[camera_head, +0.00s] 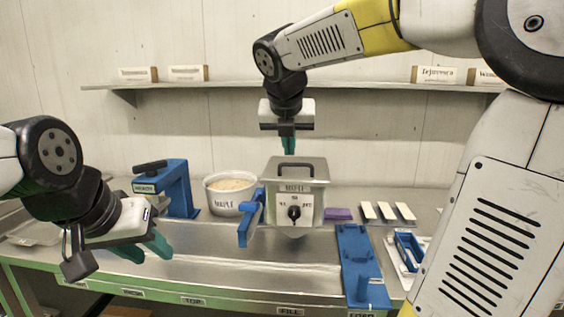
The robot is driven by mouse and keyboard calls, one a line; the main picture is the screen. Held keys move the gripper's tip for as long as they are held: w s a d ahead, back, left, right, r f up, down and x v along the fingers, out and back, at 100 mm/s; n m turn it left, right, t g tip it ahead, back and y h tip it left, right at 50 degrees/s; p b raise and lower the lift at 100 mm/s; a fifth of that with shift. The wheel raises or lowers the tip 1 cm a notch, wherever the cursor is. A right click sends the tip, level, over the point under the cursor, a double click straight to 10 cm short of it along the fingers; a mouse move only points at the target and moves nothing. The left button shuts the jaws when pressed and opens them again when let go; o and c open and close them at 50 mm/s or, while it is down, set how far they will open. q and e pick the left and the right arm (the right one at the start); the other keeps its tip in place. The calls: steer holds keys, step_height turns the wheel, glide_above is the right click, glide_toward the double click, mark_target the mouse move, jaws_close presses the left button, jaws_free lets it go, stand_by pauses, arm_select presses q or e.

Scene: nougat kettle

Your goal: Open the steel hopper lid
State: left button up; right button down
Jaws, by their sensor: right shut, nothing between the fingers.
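The steel hopper (313,207) stands at the middle of the bench, with a black dial on its front label. Its steel lid (316,172) lies flat across the top and looks closed, with a black bar handle (297,164) on it. My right gripper (288,145) is shut and empty, its teal fingers pointing down just above the handle. I cannot tell if the fingertips touch the handle. My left gripper (143,249) is open and empty over the left part of the bench, well away from the hopper.
A white pot of pale grains (226,204) and a blue press-like stand (178,188) are left of the hopper. A blue bracket (245,228) sits at its left side. A blue fixture (357,262), several white bars (386,210) and a purple block (338,214) lie right. A shelf (225,84) runs behind.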

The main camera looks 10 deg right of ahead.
mark_target(291, 176)
steer(key=x, duration=0.9)
steer(key=shift+f, duration=0.2)
